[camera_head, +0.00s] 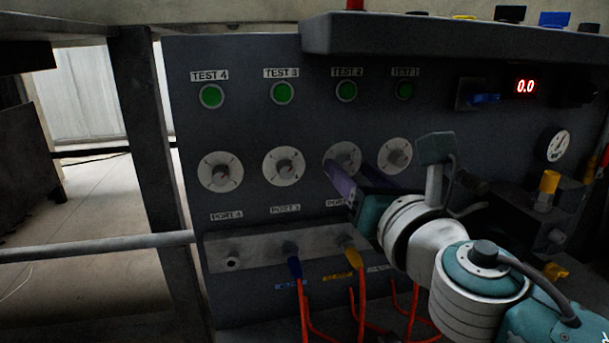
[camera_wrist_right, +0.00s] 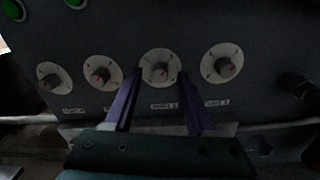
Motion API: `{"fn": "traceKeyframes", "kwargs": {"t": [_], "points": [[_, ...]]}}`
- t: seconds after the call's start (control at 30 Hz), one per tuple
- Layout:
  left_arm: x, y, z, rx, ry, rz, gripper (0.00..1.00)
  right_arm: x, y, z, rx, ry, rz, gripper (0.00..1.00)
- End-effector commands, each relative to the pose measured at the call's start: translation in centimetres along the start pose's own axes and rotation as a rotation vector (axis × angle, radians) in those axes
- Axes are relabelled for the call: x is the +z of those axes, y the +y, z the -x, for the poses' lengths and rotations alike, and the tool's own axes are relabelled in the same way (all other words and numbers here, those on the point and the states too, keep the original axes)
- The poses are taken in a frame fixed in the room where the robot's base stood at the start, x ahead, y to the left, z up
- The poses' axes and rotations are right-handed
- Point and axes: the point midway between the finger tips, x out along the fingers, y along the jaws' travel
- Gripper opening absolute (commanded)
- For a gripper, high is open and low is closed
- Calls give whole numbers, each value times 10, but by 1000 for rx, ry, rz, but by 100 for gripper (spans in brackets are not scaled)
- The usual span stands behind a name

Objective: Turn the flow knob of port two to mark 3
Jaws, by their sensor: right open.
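The flow knob of port two (camera_head: 342,157) is a grey knob on a white round dial on the dark panel. My right gripper (camera_head: 345,168) is in front of it and partly covers the dial and the label below. In the right wrist view the knob (camera_wrist_right: 159,71) sits between the two purple fingertips of my right gripper (camera_wrist_right: 160,76). The fingers are open, with a gap on both sides of the knob. A small red mark shows on the knob; which dial mark it points to is too small to read. My left gripper is not in view.
Neighbouring knobs are port three (camera_head: 284,166), port four (camera_head: 220,171) and port one (camera_head: 394,155). Green test buttons (camera_head: 282,92) line up above. A display (camera_head: 525,87) reads 0.0.

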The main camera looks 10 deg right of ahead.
Motion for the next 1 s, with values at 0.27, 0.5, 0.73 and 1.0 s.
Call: {"fn": "traceKeyframes", "kwargs": {"t": [0.27,0.5,0.73,1.0], "points": [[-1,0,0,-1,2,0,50,0,0,-1,-1,0,0,53],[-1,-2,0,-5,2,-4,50,0,0,-1,-1,0,0,26],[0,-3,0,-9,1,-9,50,0,0,-1,-1,0,0,0],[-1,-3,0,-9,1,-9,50,0,0,-1,-1,0,0,0]]}}
